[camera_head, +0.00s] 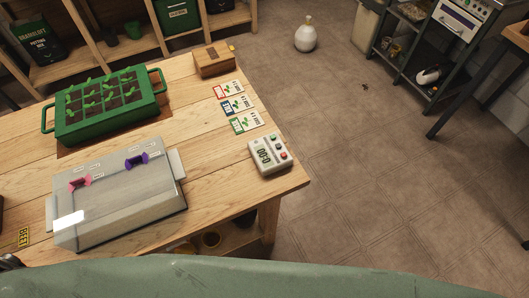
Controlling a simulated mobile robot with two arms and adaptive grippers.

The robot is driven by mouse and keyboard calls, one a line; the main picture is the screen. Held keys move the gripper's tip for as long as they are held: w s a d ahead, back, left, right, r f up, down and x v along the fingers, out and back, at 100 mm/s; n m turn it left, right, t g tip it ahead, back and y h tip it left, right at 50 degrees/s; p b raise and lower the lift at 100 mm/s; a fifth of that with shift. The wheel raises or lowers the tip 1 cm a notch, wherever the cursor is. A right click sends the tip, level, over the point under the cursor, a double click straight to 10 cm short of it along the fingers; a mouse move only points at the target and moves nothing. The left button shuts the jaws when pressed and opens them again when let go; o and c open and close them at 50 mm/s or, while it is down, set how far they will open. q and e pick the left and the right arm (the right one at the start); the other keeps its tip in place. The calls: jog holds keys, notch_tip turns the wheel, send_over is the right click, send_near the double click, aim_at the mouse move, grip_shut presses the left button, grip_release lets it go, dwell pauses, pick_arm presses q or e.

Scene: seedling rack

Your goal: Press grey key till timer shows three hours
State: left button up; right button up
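The timer (270,155) is a small pale box lying near the right edge of the wooden table, turned at a slant. Its grey-green display (264,156) seems to show only zeros, but the digits are small. Several small keys sit on its right side, including a red one and green ones. I cannot clearly make out which key is grey. Nothing touches the timer.
A clear-lidded box (118,208) with pink and purple spools stands left of the timer. Seed packets (238,105) lie behind it. A green seedling tray (106,130) and a wooden box (213,62) stand further back. The tabletop (205,185) between lidded box and timer is clear.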

grip_shut()
dwell(0.5)
jog(key=shift+a, duration=0.1)
dwell(1.1)
